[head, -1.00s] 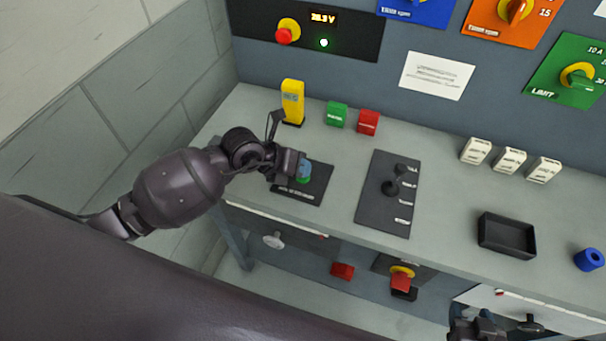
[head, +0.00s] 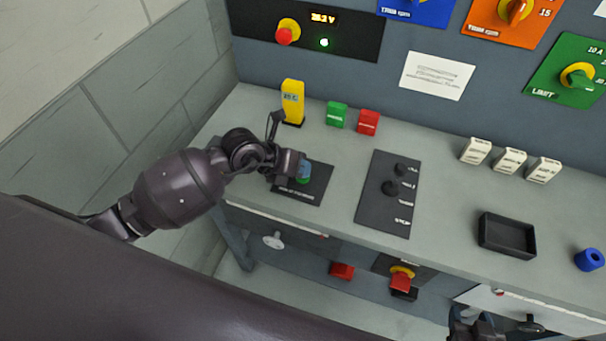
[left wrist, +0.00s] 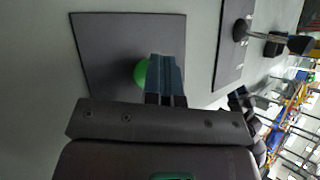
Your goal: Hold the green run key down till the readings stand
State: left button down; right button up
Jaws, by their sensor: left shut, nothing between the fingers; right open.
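The green run key (head: 305,180) sits on a dark plate (head: 318,188) at the bench's front left. My left gripper (head: 303,168) is shut and empty, its blue-grey fingertips over the key and hiding part of it. In the left wrist view the fingertips (left wrist: 166,78) overlap the green key (left wrist: 141,73); whether they press it down I cannot tell. A lit panel readout (head: 324,18) shows about 38 V, its last digit unclear. My right gripper (head: 478,328) is open at the bottom edge, partly cut off.
Green (head: 336,114) and red (head: 367,122) blocks stand behind the plate. A dark lever plate (head: 390,195) lies to its right. Farther right are several white label blocks (head: 509,160), an empty black tray (head: 507,236) and a blue ring (head: 589,259).

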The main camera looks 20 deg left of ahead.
jog(key=shift+w+r, duration=0.15)
jog(key=shift+w, duration=0.15)
jog(key=shift+s, duration=0.25)
jog(key=shift+s+f, duration=0.25)
jog(key=shift+s, duration=0.05)
jog(key=shift+w+r, duration=0.25)
jog(key=shift+w, duration=0.3)
jog(key=shift+s+f, duration=0.1)
jog(key=shift+s, duration=0.1)
dwell(0.3)
jog(key=shift+s+f, duration=0.15)
jog(key=shift+s, duration=0.15)
jog(key=shift+w, duration=0.2)
